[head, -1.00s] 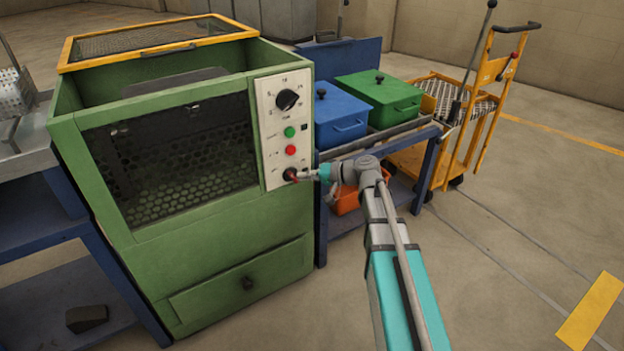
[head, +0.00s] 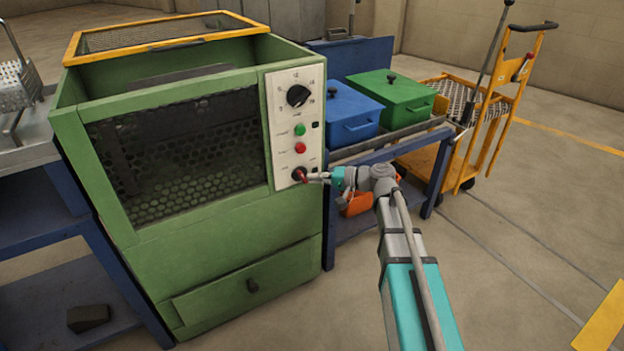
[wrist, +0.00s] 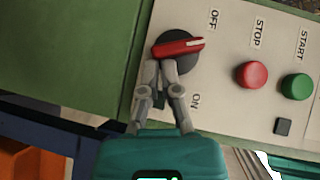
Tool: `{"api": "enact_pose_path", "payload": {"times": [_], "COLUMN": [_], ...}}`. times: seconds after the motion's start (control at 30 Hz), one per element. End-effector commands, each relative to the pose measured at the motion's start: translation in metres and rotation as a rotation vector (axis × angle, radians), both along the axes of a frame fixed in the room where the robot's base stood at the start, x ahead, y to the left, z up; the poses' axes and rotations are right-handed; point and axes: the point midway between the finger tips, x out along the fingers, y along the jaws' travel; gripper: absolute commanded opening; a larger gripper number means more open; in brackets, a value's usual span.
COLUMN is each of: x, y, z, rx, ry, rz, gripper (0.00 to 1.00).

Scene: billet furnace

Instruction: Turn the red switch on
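The red switch (wrist: 178,47) is a red bar handle on a round black knob, low on the white control panel of the green furnace. It also shows in the head view (head: 300,175). In the wrist view, the handle's pale-marked end points right, between the OFF and ON labels and nearer OFF. My gripper (wrist: 161,68) is at the knob, its fingertips close together just below the handle on the ON side. They look shut, with the handle across their tips rather than between them; contact is not clear. In the head view my gripper (head: 319,177) reaches the switch from the right.
Red STOP (wrist: 251,75) and green START (wrist: 297,88) buttons sit beside the switch, above it in the head view. A black dial (head: 298,96) is higher. Blue (head: 352,112) and green (head: 392,97) lidded boxes stand right of the furnace, with an orange bin (head: 357,204) below.

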Motion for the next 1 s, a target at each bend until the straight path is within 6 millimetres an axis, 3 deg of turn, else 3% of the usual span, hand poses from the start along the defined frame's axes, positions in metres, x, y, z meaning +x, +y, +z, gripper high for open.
{"api": "enact_pose_path", "payload": {"times": [1.0], "x": [-0.0031], "y": [0.0065], "z": [-0.0091], "rx": [0.004], "ry": [0.002], "rz": [0.006], "gripper": [0.0]}}
